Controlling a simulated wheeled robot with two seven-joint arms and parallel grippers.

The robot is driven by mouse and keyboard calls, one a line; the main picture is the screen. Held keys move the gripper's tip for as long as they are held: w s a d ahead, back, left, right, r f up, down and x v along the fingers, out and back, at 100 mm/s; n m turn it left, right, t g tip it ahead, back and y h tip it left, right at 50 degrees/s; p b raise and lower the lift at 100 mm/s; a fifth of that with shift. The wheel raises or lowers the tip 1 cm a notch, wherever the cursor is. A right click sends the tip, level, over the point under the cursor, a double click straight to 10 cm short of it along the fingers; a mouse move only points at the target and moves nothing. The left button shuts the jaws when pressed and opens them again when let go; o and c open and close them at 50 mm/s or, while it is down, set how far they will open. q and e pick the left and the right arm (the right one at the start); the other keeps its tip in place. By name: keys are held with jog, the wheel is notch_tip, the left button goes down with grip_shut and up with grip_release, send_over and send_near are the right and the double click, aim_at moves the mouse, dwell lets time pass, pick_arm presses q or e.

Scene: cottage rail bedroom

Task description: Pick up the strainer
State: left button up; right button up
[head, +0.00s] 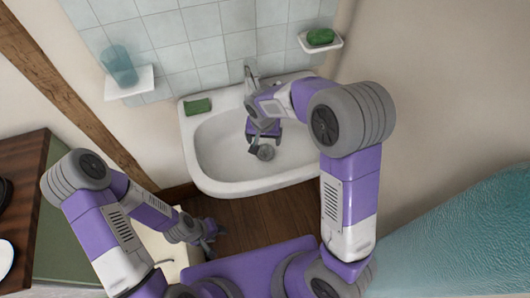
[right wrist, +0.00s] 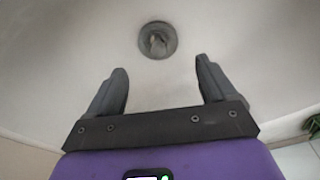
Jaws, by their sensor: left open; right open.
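The strainer (head: 266,153) is a small round grey piece on the bottom of the white sink basin (head: 215,160). In the right wrist view the strainer (right wrist: 157,40) lies beyond the fingertips, roughly midway between them. My right gripper (head: 264,144) is inside the basin, pointing down, open and empty; its two dark fingers (right wrist: 160,80) are spread apart, and no contact with the strainer shows. My left gripper (head: 211,236) is open and low in front of the sink, well away from the strainer.
A green bar (head: 198,106) lies on the sink's back left rim. The faucet (head: 251,75) stands close to my right wrist. A shelf with a blue cup (head: 119,66) and a dish with a green soap (head: 320,36) are on the wall. A dark wooden top (head: 22,170) is at left.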

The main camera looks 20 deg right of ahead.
aim_at(265, 148)
jog(key=f, duration=0.3)
jog(key=shift+w+d+f+b, duration=0.15)
jog(key=shift+w+b, duration=0.1)
jog(key=shift+b, duration=0.15)
jog(key=f, duration=0.1)
jog(key=f+b, duration=0.1)
jog(key=f, duration=0.1)
jog(key=f+b, duration=0.1)
jog(key=f, duration=0.1)
jog(key=shift+w+d+f, duration=0.1)
jog(key=shift+w+d, duration=0.15)
jog(key=shift+w, duration=0.15)
jog(key=c, duration=1.1)
